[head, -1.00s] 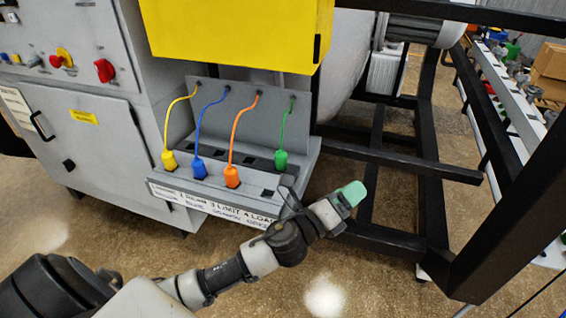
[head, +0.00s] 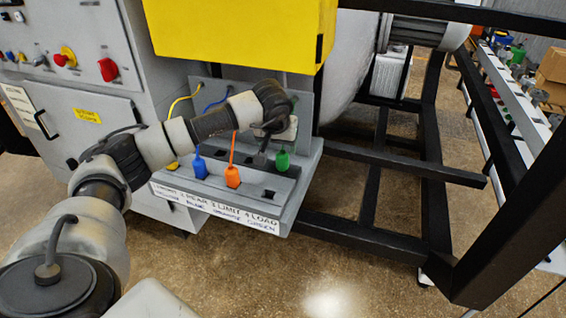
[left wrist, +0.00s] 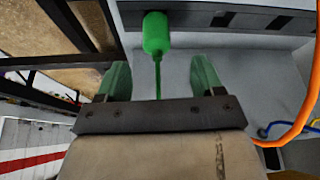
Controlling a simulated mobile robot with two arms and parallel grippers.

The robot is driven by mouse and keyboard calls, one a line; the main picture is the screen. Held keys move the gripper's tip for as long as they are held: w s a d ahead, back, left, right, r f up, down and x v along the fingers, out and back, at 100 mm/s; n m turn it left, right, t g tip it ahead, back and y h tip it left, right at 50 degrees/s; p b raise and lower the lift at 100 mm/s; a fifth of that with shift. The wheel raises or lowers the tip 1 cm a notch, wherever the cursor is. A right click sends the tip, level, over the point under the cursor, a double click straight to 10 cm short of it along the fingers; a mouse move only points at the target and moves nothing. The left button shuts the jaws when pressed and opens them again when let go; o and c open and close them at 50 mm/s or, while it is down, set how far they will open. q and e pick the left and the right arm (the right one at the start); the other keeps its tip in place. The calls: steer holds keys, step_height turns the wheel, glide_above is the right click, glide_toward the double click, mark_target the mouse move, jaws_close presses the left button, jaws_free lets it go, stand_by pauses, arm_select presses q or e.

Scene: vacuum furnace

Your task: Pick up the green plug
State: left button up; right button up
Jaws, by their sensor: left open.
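The green plug (head: 282,160) stands upright on the grey panel's ledge, at the right end of a row of plugs. It also shows in the left wrist view (left wrist: 157,35), with its green cable running down between my fingers. My left gripper (left wrist: 160,78) is open and empty, its two green-tipped fingers on either side of the cable and short of the plug body. In the head view my left arm reaches over the panel, and the wrist hides the fingers and most of the green cable. My right gripper is not in view.
An orange plug (head: 232,177) and a blue plug (head: 199,167) stand to the left. A yellow plug (head: 172,166) is partly hidden by my arm. A yellow box (head: 240,30) hangs above the panel. A black frame (head: 400,170) stands to the right.

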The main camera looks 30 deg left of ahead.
mark_target(282, 154)
arm_select(q)
steer(key=p+x, duration=0.1)
steer(key=x, duration=0.6)
steer(key=shift+w+d+r+p, duration=0.1)
steer(key=shift+d+p, duration=0.1)
steer(key=shift+p, duration=0.15)
steer(key=c, duration=0.9)
steer(key=shift+c, duration=0.6)
steer(key=shift+r, duration=0.15)
